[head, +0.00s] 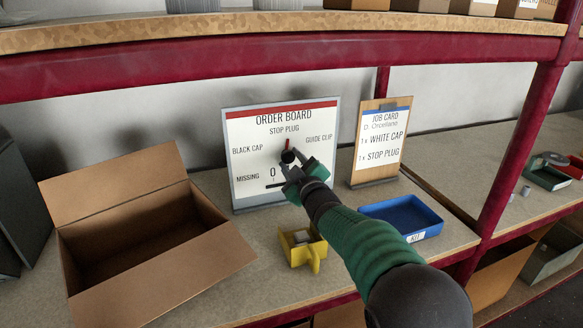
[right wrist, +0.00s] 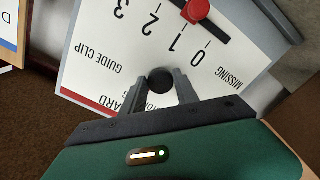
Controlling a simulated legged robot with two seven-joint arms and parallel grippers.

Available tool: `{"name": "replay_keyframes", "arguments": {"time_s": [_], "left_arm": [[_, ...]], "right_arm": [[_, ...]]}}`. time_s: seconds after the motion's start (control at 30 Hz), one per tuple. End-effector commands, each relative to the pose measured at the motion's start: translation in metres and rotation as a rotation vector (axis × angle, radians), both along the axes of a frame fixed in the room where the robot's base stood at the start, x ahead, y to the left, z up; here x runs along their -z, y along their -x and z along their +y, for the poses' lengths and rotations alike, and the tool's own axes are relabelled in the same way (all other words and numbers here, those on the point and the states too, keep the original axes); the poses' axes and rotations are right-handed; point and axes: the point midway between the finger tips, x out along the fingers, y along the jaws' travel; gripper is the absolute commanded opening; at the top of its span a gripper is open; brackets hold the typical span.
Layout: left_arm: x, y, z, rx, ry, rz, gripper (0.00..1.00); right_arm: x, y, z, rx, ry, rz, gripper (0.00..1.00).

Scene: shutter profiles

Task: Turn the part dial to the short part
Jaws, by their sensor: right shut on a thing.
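The order board (head: 250,150) stands upright on the bench, with STOP PLUG at its top, BLACK CAP at left and GUIDE CLIP at right. Its part dial (head: 288,156) is a round black knob with a red pointer directed up at STOP PLUG. My right gripper (head: 297,166) is shut on the knob. The right wrist view shows the knob (right wrist: 160,80) between the two fingertips (right wrist: 162,86). The pointer is hidden there. A red slider (right wrist: 195,10) sits near the 1 mark of the MISSING scale. My left gripper is not in view.
The job card (head: 382,140) at right lists 1 x white cap and 1 x stop plug. An open cardboard box (head: 150,250) stands at left. A yellow bin (head: 302,258) and a blue kit tray (head: 425,216) lie in front of the boards. A red shelf beam (head: 290,60) runs above.

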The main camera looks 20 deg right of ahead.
Motion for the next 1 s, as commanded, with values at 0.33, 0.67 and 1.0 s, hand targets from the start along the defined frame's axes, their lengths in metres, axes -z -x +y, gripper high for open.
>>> {"name": "replay_keyframes", "arguments": {"time_s": [0.33,0.67,1.0], "left_arm": [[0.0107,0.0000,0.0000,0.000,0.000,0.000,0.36],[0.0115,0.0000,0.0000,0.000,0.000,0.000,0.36],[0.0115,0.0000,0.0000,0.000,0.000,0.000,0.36]], "right_arm": [[0.0035,0.0000,0.0018,-0.003,0.150,0.001,0.00],[0.0034,0.0000,0.0017,-0.003,0.178,0.002,0.00],[0.0035,-0.0001,0.0018,-0.004,0.176,0.001,0.50]]}}
